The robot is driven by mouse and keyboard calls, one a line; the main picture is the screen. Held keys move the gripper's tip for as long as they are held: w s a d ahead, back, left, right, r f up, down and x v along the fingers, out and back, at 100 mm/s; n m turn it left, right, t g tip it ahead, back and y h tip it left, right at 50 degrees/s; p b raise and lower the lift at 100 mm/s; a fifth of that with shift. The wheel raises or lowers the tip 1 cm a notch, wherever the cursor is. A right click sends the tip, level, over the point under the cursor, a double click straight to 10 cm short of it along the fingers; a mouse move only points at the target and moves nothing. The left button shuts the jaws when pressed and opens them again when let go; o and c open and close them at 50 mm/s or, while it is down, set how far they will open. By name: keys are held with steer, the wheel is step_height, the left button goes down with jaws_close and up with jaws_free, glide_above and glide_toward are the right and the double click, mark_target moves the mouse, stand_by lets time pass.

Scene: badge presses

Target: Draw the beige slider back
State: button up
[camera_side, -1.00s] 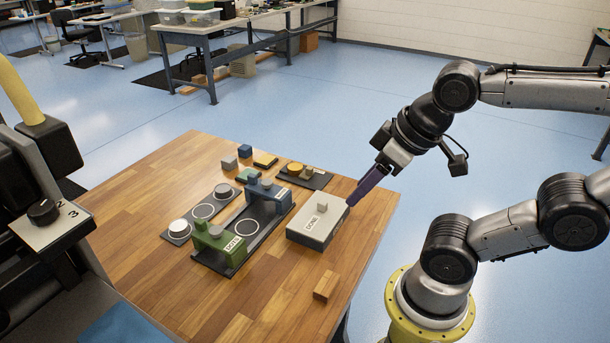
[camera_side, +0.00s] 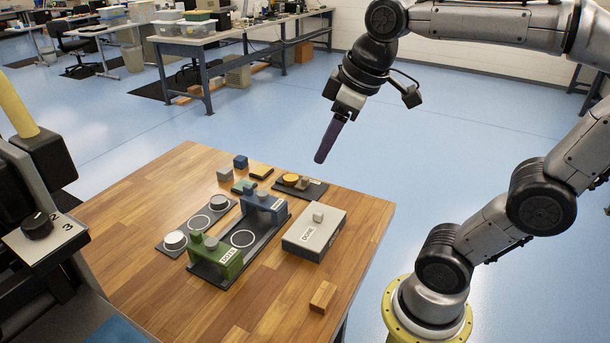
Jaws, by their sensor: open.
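The small beige-grey block (camera_side: 318,216) stands on top of a pale box (camera_side: 302,248) labelled "DONE", on the right of the wooden table; it is the only slider-like beige part I make out. A dark frame holds a green press (camera_side: 228,255) at its front and a blue press (camera_side: 268,203) at its back. My gripper (camera_side: 321,158), with purple fingers, hangs open and empty above the table's back right edge. It is apart from the box and higher than it. The fingers overlap in this view, so the gap between them is hidden.
A plate with round badge parts (camera_side: 174,240) lies left of the presses. Small blocks (camera_side: 240,162) and a dark tray (camera_side: 310,190) are behind. A wooden block (camera_side: 323,297) lies in front right. The table's front left (camera_side: 130,240) is clear.

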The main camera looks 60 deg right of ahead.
steer(key=w+d+g, duration=0.1)
steer(key=w+d, duration=0.3)
steer(key=w, duration=0.2)
steer(key=m+g, duration=0.3)
steer(key=g, duration=0.1)
glide_above(305, 178)
step_height(305, 178, down, 10)
step_height(305, 178, down, 13)
steer(key=shift+f, duration=0.15)
jaws_close()
stand_by(0.4)
